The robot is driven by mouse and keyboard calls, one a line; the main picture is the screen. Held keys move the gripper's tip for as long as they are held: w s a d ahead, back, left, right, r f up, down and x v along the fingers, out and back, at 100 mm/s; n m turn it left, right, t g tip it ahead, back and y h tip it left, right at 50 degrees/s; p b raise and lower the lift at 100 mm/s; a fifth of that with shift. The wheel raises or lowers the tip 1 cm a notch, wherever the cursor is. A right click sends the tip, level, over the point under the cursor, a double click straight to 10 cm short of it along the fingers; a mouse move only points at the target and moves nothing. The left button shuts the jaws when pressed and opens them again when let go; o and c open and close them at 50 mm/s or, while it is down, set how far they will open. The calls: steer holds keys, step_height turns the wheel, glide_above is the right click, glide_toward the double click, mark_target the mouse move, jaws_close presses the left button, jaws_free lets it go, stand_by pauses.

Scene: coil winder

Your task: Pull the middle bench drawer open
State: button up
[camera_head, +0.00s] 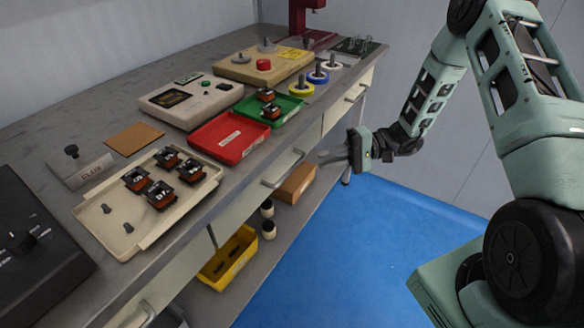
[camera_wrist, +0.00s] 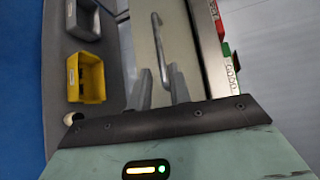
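The middle bench drawer (camera_head: 238,208) has a pale cream front and looks shut under the bench top. Its bar handle (camera_head: 283,168) is on that front, to the left of my gripper (camera_head: 322,157) in the head view. In the wrist view the handle (camera_wrist: 158,45) runs lengthwise up the drawer front (camera_wrist: 187,45), its lower end in line with the gap between my fingers (camera_wrist: 162,87). My fingers are apart, with nothing seen held between them. My gripper appears short of the handle; the exact distance is hard to tell.
On the bench stand a red tray (camera_head: 228,140), a green tray (camera_head: 285,108) and a cream tray (camera_head: 120,228) of coils. The lower shelf holds a yellow bin (camera_head: 228,258), a brown box (camera_head: 296,184) and small jars. Blue floor (camera_head: 350,250) in front is clear.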

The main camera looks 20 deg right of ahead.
mark_target(292, 167)
steer(key=a, duration=0.3)
steer(key=w+a+f, duration=0.1)
steer(key=a, duration=0.5)
steer(key=shift+w+a+f, duration=0.15)
steer(key=shift+a+f, duration=0.1)
jaws_close()
